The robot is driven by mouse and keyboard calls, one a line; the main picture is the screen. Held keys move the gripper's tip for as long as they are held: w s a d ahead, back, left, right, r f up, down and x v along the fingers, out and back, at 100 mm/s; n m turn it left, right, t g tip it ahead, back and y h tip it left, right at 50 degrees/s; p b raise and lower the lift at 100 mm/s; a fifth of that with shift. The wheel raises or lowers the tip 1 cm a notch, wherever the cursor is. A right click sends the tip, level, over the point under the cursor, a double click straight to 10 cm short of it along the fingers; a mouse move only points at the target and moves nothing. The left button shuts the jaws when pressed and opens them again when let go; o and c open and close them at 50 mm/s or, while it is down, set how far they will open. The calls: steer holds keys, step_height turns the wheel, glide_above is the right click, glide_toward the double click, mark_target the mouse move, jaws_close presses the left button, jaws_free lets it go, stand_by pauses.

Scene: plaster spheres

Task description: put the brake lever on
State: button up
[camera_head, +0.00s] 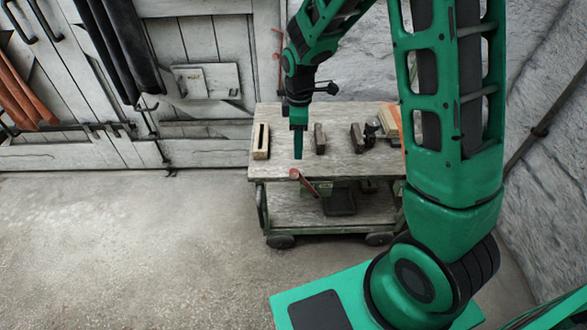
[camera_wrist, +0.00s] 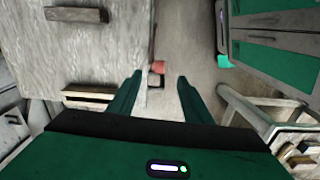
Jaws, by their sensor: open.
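The brake lever (camera_head: 306,184) is a thin reddish bar with a red end, on the front side of the wheeled cart (camera_head: 277,175). It slants from the red end at the cart's top edge down to the right. In the wrist view its red end (camera_wrist: 158,67) shows between my fingertips, with a dark part just below it. My gripper (camera_head: 298,157) points down over the cart's front edge, above and close to the red end. Its two green fingers (camera_wrist: 159,76) are apart with nothing held. I cannot tell whether they are level with the lever.
On the cart top stand a slotted wooden block (camera_head: 261,141), dark blocks (camera_head: 320,138) (camera_head: 357,138) and a light wooden piece (camera_head: 389,120) at the right. A lower shelf (camera_head: 370,207) is below. The floor (camera_head: 130,240) left of the cart is clear.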

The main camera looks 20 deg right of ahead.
mark_target(294, 170)
steer(key=shift+n, duration=0.4)
steer(key=f, duration=0.8)
steer(key=a+f, duration=0.1)
steer(key=f, duration=0.3)
steer(key=shift+w+a, duration=0.1)
steer(key=shift+w, duration=0.2)
jaws_close()
steer(key=shift+s, duration=0.1)
